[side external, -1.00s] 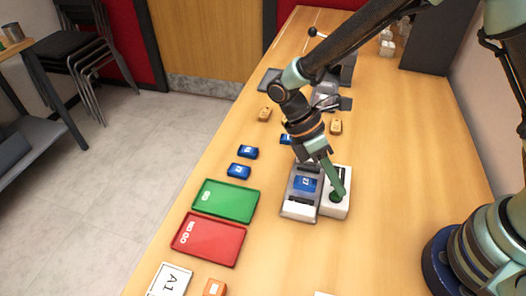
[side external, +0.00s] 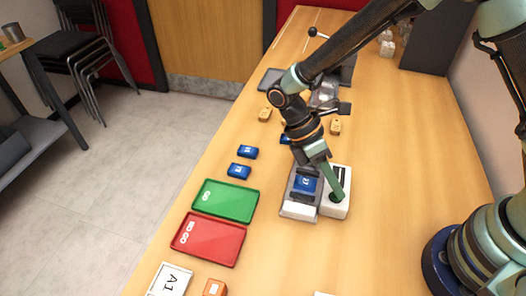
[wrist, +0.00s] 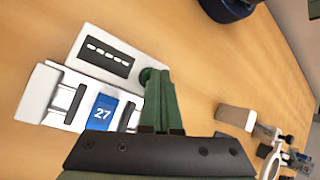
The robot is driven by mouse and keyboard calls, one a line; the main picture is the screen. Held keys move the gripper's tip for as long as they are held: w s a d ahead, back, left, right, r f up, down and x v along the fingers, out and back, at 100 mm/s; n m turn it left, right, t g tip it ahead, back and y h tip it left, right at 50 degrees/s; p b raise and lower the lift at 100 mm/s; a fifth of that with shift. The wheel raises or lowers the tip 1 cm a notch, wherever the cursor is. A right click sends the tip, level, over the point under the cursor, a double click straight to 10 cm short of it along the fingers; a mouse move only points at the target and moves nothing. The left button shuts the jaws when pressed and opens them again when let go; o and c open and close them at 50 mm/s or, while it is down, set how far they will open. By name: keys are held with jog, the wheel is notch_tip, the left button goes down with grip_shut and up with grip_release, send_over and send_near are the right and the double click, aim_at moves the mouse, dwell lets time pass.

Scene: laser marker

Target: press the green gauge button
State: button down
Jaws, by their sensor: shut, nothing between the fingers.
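The gauge is a white box (side external: 341,177) with a dark display (wrist: 106,58) that shows a row of light dashes. Beside it is a grey-and-white fixture (side external: 299,209) holding a blue block marked 27 (wrist: 102,113). The green button (wrist: 146,75) sits at the gauge's end by my fingertips and is partly hidden by them. My gripper (side external: 335,194) is shut and empty, its green fingers tilted down to the button end of the gauge. In the wrist view the fingertips (wrist: 156,75) overlap the button's edge; I cannot tell whether they touch or press it.
A green tray (side external: 226,213) and a red NO GO tray (side external: 226,239) lie left of the fixture. Loose blue blocks (side external: 247,152) and tan blocks (side external: 265,115) lie farther back. The table right of the gauge is clear.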

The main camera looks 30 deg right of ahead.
aim_at(333, 192)
jog(key=shift+r, duration=3.45)
jog(key=w+d+r+m+t+y, duration=0.2)
jog(key=d+r+m+t+y, duration=0.1)
jog(key=d+r+m+t, duration=0.9)
jog(key=shift+d+r+m, duration=0.6)
jog(key=shift+d+m, duration=0.4)
jog(key=shift+m, duration=0.1)
